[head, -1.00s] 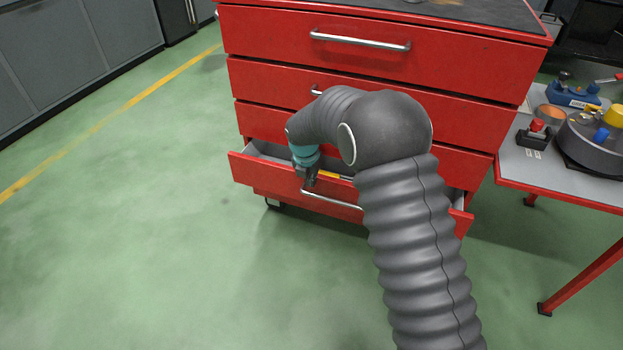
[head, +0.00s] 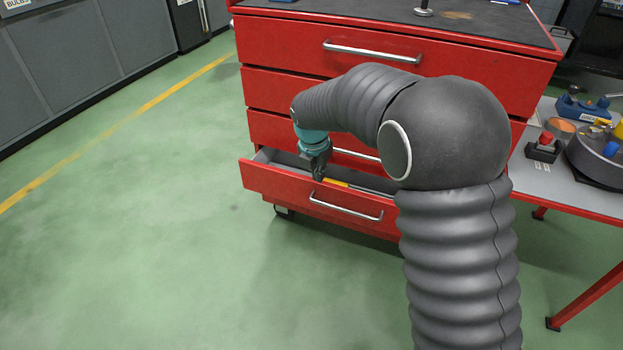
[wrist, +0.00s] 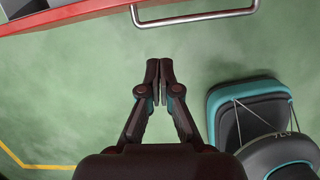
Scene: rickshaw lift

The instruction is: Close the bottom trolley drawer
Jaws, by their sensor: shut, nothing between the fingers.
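The red trolley (head: 290,92) stands ahead with its bottom drawer (head: 275,185) pulled out. The drawer's silver bar handle (head: 345,207) is on its front, and a yellow item lies inside. The drawers above look shut, though my arm hides part of them. My gripper (head: 318,177) points down at the drawer front's top edge, just above the handle's left end. In the wrist view, my shut, empty gripper (wrist: 160,64) shows over the floor, with the red drawer edge and the handle (wrist: 196,19) beyond the tips. I cannot tell if it touches the drawer.
A grey-topped table with red legs (head: 575,195) stands close on the right, with a red-knobbed box (head: 543,147) and a round grey container on it. Grey cabinets (head: 75,65) line the left. The green floor is clear at left and in front.

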